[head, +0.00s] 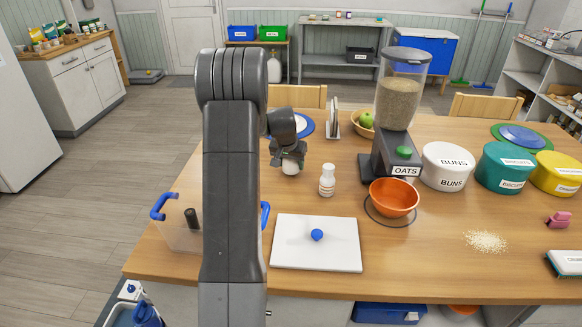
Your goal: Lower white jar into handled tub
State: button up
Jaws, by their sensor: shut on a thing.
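My gripper (289,157) is over the left part of the wooden table, pointing down. It is shut on a white jar (290,169), of which only the lower part shows below the fingers. From this view I cannot tell whether the jar touches the table. The clear handled tub (175,236) with blue handles stands at the table's left front. My arm hides much of its right side. A dark upright object (191,217) shows in the tub. The gripper is behind and to the right of the tub, apart from it.
A white ribbed bottle (327,182) stands right of the gripper. A white board (316,255) with a blue knob-like thing (317,235) lies in front. An oats dispenser (397,110) and orange bowl (394,196) stand farther right. Lidded canisters (447,167) are beyond them.

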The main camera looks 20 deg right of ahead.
jog(key=r, duration=0.5)
jog(key=r+b, duration=0.1)
jog(key=r, duration=0.2)
jog(key=shift+s+a+r, duration=0.15)
jog(key=shift+a+r, duration=0.15)
jog(key=shift+r, duration=0.05)
jog(key=s+a+r+b, duration=0.1)
jog(key=s+a+b, duration=0.1)
jog(key=s+a, duration=0.4)
jog(key=s+a+r+b, duration=0.2)
jog(key=s+a, duration=0.4)
jog(key=a, duration=0.7)
jog(key=s+a+r+b, duration=0.2)
jog(key=s+a, duration=0.3)
jog(key=a, duration=0.4)
jog(key=shift+s+a+r+b, duration=0.25)
jog(key=shift+s+b, duration=0.05)
jog(key=shift+s, duration=0.1)
jog(key=shift+w+d, duration=0.2)
jog(key=shift+w, duration=0.1)
